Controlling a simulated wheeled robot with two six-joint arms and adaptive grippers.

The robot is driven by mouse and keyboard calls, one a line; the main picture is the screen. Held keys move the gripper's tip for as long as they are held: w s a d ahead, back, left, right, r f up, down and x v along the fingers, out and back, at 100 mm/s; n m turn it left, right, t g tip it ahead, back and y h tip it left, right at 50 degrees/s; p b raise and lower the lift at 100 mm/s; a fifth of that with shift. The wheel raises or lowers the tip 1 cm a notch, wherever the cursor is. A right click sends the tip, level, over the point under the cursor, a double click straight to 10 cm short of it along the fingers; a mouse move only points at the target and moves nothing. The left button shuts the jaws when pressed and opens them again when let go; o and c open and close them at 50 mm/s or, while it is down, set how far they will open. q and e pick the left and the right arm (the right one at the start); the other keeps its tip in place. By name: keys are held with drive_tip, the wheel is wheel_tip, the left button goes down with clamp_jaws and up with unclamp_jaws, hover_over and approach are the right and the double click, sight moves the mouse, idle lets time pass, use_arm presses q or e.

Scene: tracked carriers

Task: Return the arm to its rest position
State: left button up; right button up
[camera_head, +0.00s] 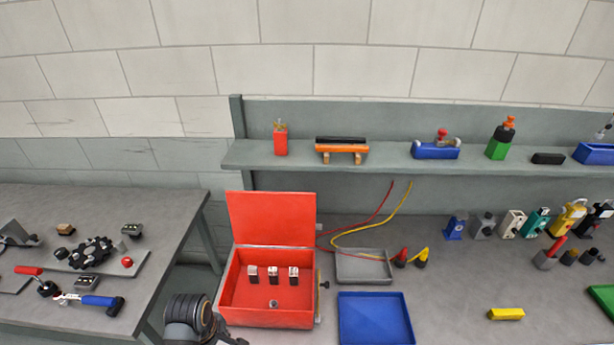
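Part of my own arm, a dark grey rounded joint (188,316), shows at the bottom edge, left of the middle. It stands in front of the gap between the left table and the bench, close to the red box's lower left corner. No gripper fingers can be made out. My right arm does not show.
An open red box (272,318) with small parts inside is on the bench (460,300). A grey tray (364,279) and blue tray (362,336) lie beside it. A shelf (390,158) runs behind. The left table (165,215) holds tools and parts.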

use_arm(q)
drive_tip(key=s+a+r+m+t+y, duration=0.1)
drive_tip(key=s+a+r+m, duration=0.15)
drive_tip(key=m, duration=0.55)
drive_tip(key=s+a+r+m+t, duration=0.1)
drive_tip(key=s+r+m+t, duration=0.15)
drive_tip(key=m, duration=0.55)
wheel_tip(320, 180, down, 31)
drive_tip(key=s+a+g+b, duration=0.2)
drive_tip(key=b, duration=0.4)
drive_tip(key=s+f+b, duration=0.3)
drive_tip(key=s+f, duration=0.6)
drive_tip(key=f, duration=0.3)
drive_tip(key=s+a+f+n+g+b, duration=0.1)
drive_tip(key=s+f+b, duration=0.2)
drive_tip(key=s+f, duration=0.7)
wheel_tip(320, 180, down, 2)
drive_tip(key=shift+s+a+f, duration=0.1)
drive_tip(key=shift+s+a, duration=0.05)
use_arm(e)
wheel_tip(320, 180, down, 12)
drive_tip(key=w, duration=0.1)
use_arm(q)
drive_tip(key=shift+g, duration=0.25)
